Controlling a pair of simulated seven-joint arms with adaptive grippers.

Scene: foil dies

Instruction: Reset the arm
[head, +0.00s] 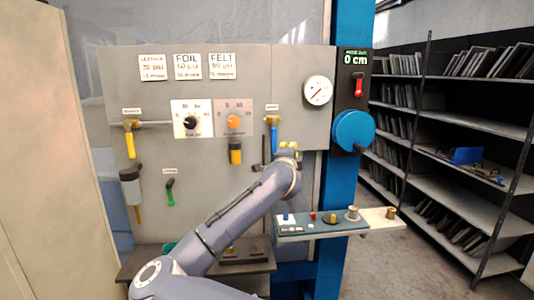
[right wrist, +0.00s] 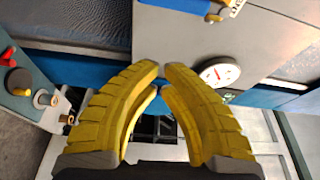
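The only arm in the head view is mine; it rises from the bottom edge toward the panel. Its yellow-fingered end matches the place seen by the right wrist camera, so I take it as my right gripper (head: 288,148). In the right wrist view this gripper (right wrist: 161,72) has its curved yellow fingers drawn together at the tips, with only a narrow gap and nothing held. It sits right of and below the blue-and-yellow lever (head: 272,120), which also shows in the right wrist view (right wrist: 228,4), apart from the fingers. My left gripper is not seen.
A gauge (head: 318,90) and a blue column (head: 342,185) stand right of the gripper. A narrow shelf with buttons and brass pieces (head: 291,231) juts out below. Dials and handles cover the grey panel (head: 215,165) at left. Black racks (head: 450,110) stand at right.

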